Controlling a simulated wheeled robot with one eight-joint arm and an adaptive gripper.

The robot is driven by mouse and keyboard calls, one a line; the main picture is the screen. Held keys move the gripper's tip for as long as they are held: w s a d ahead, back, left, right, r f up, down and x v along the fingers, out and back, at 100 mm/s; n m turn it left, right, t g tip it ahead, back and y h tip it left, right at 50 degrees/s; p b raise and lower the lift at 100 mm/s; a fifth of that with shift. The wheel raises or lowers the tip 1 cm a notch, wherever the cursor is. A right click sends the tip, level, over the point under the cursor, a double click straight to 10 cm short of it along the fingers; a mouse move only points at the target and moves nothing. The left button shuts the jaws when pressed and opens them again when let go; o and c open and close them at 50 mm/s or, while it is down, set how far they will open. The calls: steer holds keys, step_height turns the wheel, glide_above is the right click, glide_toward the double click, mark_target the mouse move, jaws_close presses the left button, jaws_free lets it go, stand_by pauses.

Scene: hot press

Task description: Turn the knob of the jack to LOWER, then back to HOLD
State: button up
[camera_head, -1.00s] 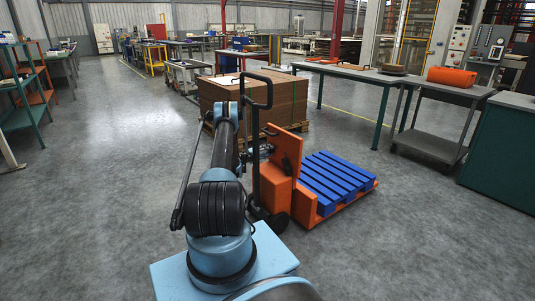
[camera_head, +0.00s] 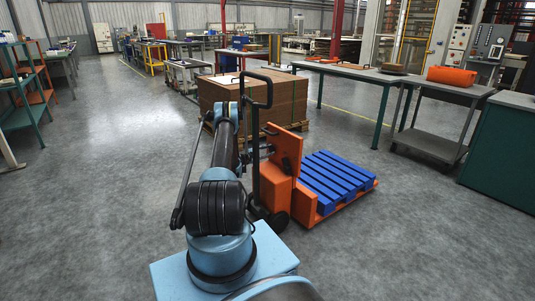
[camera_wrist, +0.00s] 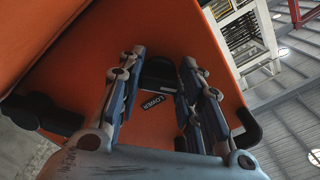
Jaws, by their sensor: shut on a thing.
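The orange jack (camera_head: 277,190) stands on the floor right of my arm, with its dark upright handle (camera_head: 256,150) at its left side. In the wrist view its orange panel (camera_wrist: 75,65) fills much of the picture. The dark knob (camera_wrist: 157,72) sits on that panel, between the fingers of my gripper (camera_wrist: 160,76). My gripper is shut on the knob. A small dark label reading LOWER (camera_wrist: 152,103) shows between the fingers, upside down in this view. The fingers hide parts of the knob and panel, so I cannot read its exact setting. In the head view my gripper is small beside the panel.
A blue slatted pallet (camera_head: 335,176) lies on the jack's forks. A stack of brown boards (camera_head: 285,98) stands on a pallet behind it. A long table (camera_head: 350,73) and a grey cart (camera_head: 430,142) stand at the right. The floor (camera_head: 100,220) at left is clear.

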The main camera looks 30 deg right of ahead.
steer(key=shift+f+n, duration=0.1)
steer(key=shift+n, duration=0.4)
steer(key=o, duration=1.1)
steer(key=a, duration=0.8)
steer(key=s+a, duration=0.1)
steer(key=a, duration=0.3)
